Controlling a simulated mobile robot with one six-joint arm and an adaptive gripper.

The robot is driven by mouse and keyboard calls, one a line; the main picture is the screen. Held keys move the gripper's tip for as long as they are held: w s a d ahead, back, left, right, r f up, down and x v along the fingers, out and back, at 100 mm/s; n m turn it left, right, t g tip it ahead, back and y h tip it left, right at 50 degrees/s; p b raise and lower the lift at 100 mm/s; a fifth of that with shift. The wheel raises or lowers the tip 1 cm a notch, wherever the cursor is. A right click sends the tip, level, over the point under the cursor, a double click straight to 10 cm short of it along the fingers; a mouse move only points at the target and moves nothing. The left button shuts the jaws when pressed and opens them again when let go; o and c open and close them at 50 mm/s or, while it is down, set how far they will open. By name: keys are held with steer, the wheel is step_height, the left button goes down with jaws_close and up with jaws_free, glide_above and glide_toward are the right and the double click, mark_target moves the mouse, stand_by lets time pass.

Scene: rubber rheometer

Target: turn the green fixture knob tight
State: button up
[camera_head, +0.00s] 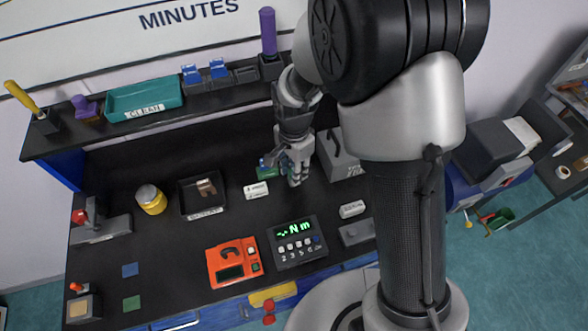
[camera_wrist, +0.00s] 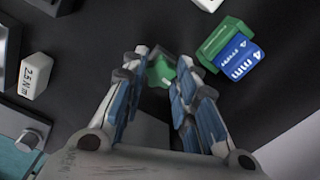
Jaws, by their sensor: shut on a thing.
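My gripper (camera_head: 292,176) points down at the black bench, near its middle. In the wrist view its two blue-padded fingers (camera_wrist: 163,64) are closed around a green knob (camera_wrist: 160,72), with part of it showing between the fingertips. Beside the right finger is a green block (camera_wrist: 212,42) with a blue face (camera_wrist: 243,62) marked "4 mm". In the head view this green piece (camera_head: 268,172) shows just left of my gripper. The knob is hidden behind the fingers there. I cannot tell how far the knob is turned.
A white block (camera_head: 256,189) lies close on the left. A white "2.5 Nm" block (camera_wrist: 34,76) shows in the wrist view. A lit "Nm" display (camera_head: 296,241) and an orange device (camera_head: 233,260) stand in front. A grey machine (camera_head: 338,155) stands close on the right.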

stand_by(0.3)
steer(key=m, duration=0.4)
steer(key=shift+m, duration=0.4)
steer(key=o, duration=0.9)
